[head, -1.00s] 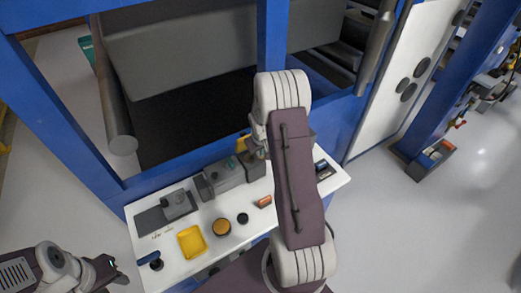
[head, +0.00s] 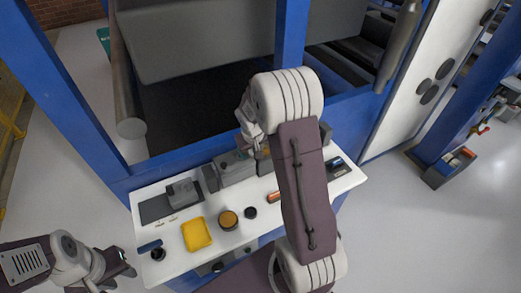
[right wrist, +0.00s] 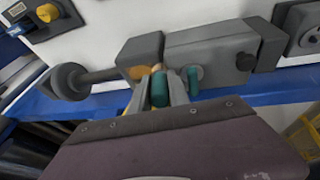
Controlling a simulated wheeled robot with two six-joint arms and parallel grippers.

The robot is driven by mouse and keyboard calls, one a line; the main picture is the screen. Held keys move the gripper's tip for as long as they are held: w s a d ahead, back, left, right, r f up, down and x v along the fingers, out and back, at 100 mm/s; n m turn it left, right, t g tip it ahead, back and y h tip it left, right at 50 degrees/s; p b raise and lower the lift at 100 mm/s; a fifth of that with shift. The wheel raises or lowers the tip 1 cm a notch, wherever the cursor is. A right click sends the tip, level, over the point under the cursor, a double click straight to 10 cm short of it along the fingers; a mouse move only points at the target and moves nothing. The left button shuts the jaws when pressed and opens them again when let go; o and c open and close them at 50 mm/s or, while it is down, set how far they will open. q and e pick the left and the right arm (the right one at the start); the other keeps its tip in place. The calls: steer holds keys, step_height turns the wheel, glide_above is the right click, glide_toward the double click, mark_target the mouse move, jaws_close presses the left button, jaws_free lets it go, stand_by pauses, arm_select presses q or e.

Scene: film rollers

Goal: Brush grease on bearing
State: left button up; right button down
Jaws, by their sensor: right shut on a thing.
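My right gripper (right wrist: 177,88) has its two teal fingertips by the grey machine block (right wrist: 210,55). It is shut on what looks like the brush, mostly hidden between the fingers; a small tan part (right wrist: 157,68) shows at the fingertips. An orange ring-like part (right wrist: 140,72), perhaps the bearing, sits on the block's shaft just left of the fingertips; I cannot tell if they touch. In the head view my right arm partly hides this block (head: 238,168). The open round jar with amber content (head: 228,219) stands on the white table. My left gripper (head: 130,264) is open and empty, off the table's left end.
The white table (head: 180,273) also holds a yellow tray (head: 197,234), a black lid (head: 250,212), a dark plate with a grey block (head: 183,192), a small orange item (head: 273,197) and a dark cup (head: 158,254). Blue frame posts (head: 291,60) stand behind.

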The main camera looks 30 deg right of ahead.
step_height(320, 180, up, 6)
steer(key=p, duration=0.5)
step_height(320, 180, up, 3)
steer(key=p, duration=0.3)
steer(key=shift+r, duration=0.15)
stand_by(0.5)
